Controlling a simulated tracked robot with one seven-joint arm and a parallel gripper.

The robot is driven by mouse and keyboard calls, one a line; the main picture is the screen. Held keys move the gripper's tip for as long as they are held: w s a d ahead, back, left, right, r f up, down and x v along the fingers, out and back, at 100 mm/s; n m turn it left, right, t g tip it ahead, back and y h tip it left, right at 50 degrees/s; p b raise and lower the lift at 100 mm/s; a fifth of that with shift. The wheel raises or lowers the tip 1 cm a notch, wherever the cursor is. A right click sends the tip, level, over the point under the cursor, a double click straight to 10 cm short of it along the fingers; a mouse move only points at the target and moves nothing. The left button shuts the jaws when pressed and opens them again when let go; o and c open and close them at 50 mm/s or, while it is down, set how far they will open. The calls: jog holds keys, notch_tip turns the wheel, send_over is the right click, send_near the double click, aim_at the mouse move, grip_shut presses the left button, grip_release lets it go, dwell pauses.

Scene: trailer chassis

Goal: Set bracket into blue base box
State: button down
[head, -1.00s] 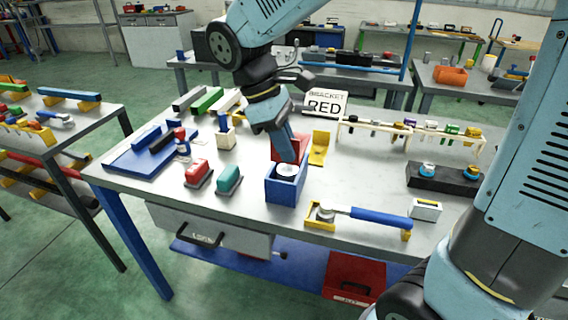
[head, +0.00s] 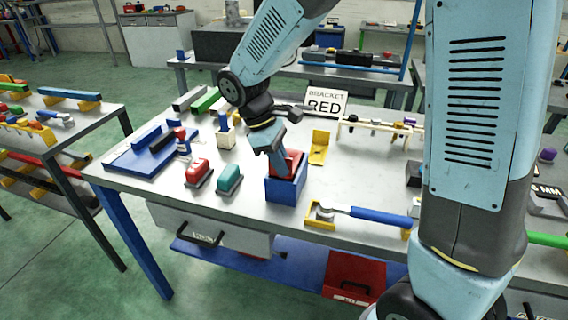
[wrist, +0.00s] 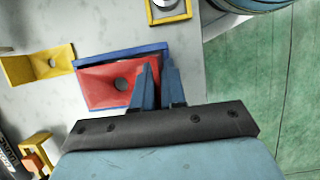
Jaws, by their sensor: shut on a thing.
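The red bracket (head: 294,159) is at the open top of the blue base box (head: 286,191), its upper part showing above the rim. My gripper (head: 279,171) points down at the box and is shut on the bracket. In the wrist view my gripper (wrist: 157,65) has its two fingers close together at the bracket's right side. The box's inside is mostly hidden.
A yellow bracket (head: 320,147) stands behind the box. Red (head: 198,171) and teal (head: 229,179) blocks are to its left. A blue-handled tool (head: 375,215) lies to its right. A sign (head: 326,103) reads "BRACKET RED".

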jog(key=shift+f, duration=0.15)
jog(key=c, duration=1.2)
grip_release()
jog(key=shift+f, duration=0.1)
jog(key=v, duration=1.2)
jog(key=s+d+r+m+t+y, duration=0.1)
jog(key=s+d+m, duration=0.3)
jog(key=d, duration=0.4)
jog(key=s+d+r+m+t+y, duration=0.2)
jog(key=s+d+m, duration=0.3)
jog(key=d, duration=0.4)
jog(key=s+d+r+m+t+y, duration=0.1)
jog(key=s+d+r+m+t, duration=0.2)
jog(key=d, duration=0.5)
jog(key=shift+s+d+m+t, duration=0.3)
jog(key=shift+s+m+t, duration=0.2)
jog(key=shift+s+m, duration=0.4)
